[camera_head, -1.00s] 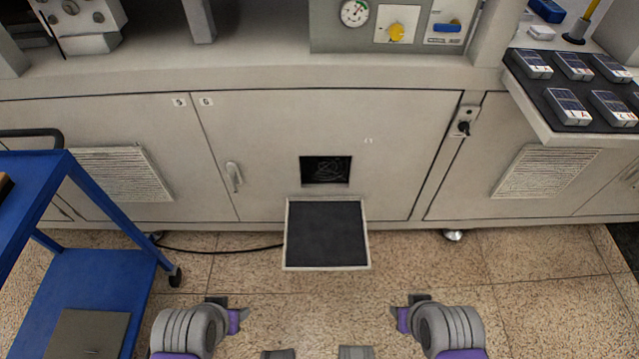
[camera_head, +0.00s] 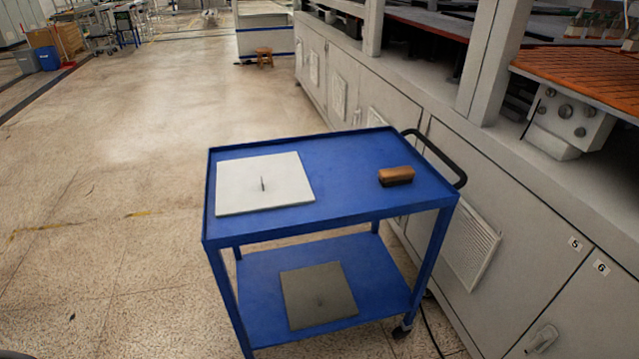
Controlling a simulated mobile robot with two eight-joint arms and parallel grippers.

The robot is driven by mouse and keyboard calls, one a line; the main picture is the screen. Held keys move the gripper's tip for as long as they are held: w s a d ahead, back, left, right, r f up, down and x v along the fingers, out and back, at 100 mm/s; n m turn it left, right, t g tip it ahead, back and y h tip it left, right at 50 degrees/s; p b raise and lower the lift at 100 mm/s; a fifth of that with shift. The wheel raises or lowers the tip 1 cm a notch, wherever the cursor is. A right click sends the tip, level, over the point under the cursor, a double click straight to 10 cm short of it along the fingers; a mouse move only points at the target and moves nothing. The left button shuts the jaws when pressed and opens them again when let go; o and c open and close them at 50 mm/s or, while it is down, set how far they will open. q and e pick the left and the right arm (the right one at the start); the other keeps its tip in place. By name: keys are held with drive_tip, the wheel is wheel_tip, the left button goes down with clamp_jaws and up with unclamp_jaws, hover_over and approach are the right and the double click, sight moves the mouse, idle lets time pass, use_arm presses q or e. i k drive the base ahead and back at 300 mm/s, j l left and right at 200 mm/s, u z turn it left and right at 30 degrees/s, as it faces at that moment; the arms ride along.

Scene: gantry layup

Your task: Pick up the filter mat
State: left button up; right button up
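A square white mat (camera_head: 264,183) lies flat on the left part of the blue cart's top shelf, with a small dark mark near its middle. A square grey mat (camera_head: 318,296) lies flat on the cart's lower shelf, with a faint mark on it. I cannot tell from the look alone which of the two is the filter mat. Neither of my grippers is in view.
The blue cart (camera_head: 345,212) has a black handle (camera_head: 452,150) at its right end, beside the grey cabinets (camera_head: 535,235). A brown-topped brush or block (camera_head: 396,175) sits on its top shelf. The floor (camera_head: 110,230) left of the cart is clear.

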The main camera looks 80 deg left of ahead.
sight(272, 182)
drive_tip(key=u, duration=2.9)
drive_tip(key=i+l, duration=0.2)
drive_tip(key=u, duration=0.05)
